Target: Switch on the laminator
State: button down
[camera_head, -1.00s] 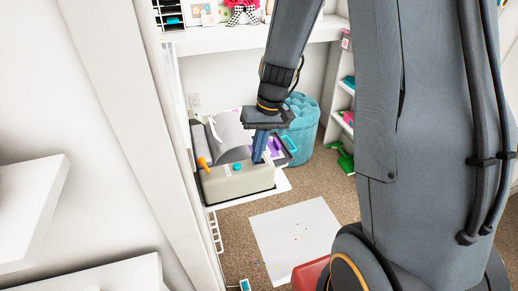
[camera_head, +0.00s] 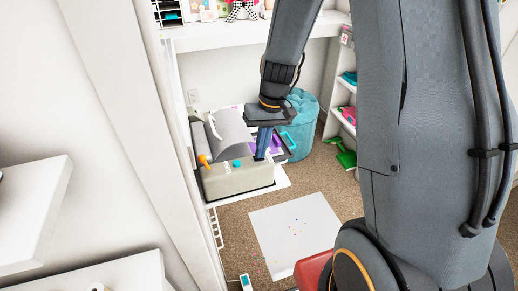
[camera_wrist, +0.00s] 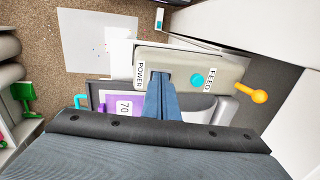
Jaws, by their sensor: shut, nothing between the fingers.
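The laminator (camera_head: 236,181) is a beige and grey machine on a white shelf, with an orange lever (camera_head: 203,159) and a teal button (camera_head: 237,163). In the wrist view, the beige panel of the laminator (camera_wrist: 190,62) carries a FEED label (camera_wrist: 210,78) beside the teal button (camera_wrist: 189,90) and a POWER label (camera_wrist: 140,76). My gripper (camera_head: 261,156) is shut and empty, pointing down at the panel's end by the POWER label. Its blue fingertips (camera_wrist: 161,78) cover the spot beside that label, so the power switch is hidden. I cannot tell whether they touch it.
A purple item marked 70 (camera_wrist: 123,106) lies close beside the laminator. A teal tufted stool (camera_head: 303,122) stands behind. White shelves (camera_head: 30,215) and a closet upright are at left. A white sheet (camera_head: 295,235) lies on the carpet.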

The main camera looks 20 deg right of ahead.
jog(key=shift+d+r, duration=0.1)
dwell(0.3)
jog(key=shift+d+r+p, duration=0.1)
jog(key=shift+r+p, duration=0.5)
notch_tip(320, 180, up, 12)
jog(key=d, duration=0.2)
jog(key=shift+d+r+p, duration=0.2)
jog(key=shift+d+p, duration=0.15)
jog(key=shift+p, duration=0.05)
jog(key=s+a+f+h, duration=0.1)
jog(key=s+f, duration=0.1)
jog(key=s, duration=0.5)
jog(key=s+a+f+h, duration=0.1)
jog(key=s+f, duration=0.2)
jog(key=s, duration=0.5)
jog(key=shift+s+a+t, duration=0.2)
jog(key=shift+a+t, duration=0.1)
jog(key=shift+a, duration=0.05)
jog(key=shift+a, duration=0.1)
